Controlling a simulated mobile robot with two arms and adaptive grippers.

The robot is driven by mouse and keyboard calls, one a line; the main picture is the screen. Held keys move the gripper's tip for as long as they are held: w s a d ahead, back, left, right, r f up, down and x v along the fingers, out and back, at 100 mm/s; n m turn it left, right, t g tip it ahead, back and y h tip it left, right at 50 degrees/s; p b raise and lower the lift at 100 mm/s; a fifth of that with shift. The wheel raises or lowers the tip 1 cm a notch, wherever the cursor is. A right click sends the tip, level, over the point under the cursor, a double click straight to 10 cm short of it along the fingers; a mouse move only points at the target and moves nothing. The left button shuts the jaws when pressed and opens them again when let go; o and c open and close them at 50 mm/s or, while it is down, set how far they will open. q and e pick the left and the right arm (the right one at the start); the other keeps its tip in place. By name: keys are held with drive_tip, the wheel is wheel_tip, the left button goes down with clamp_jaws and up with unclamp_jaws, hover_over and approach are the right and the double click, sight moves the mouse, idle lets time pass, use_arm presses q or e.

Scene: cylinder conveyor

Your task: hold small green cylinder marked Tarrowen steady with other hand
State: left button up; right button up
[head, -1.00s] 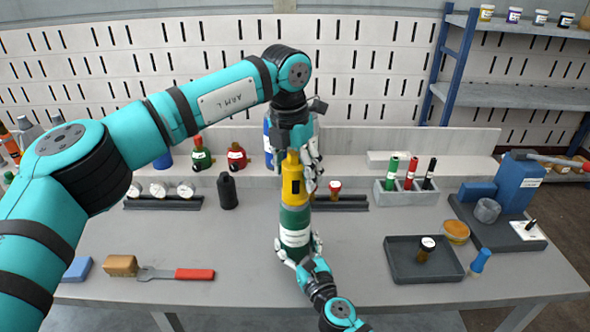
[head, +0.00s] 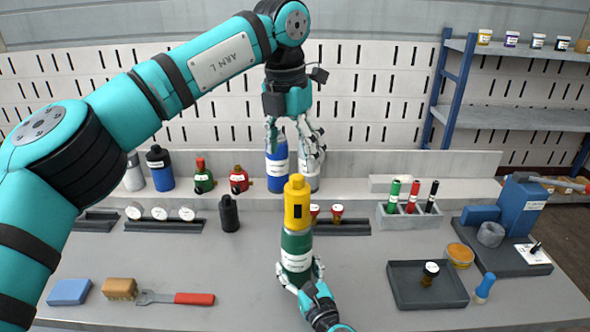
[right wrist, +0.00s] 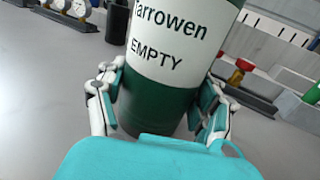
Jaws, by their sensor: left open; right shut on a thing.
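The small green cylinder (head: 297,241) stands upright on the bench with a yellow top piece (head: 297,202) on it. In the right wrist view the green cylinder (right wrist: 155,102) carries a white label reading "Tarrowen" and "EMPTY". My right gripper (head: 301,279) is shut around its lower part, with fingers on both sides in the right wrist view (right wrist: 160,95). My left gripper (head: 295,150) is open and empty, fingers pointing down, above and apart from the yellow top piece.
Racks with gauges (head: 165,226) and small red-topped parts are behind. A dark tray (head: 405,300) and a marker holder (head: 408,220) are right.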

use_arm(q)
drive_tip(key=shift+r, duration=0.5)
use_arm(e)
drive_tip(key=o, duration=1.4)
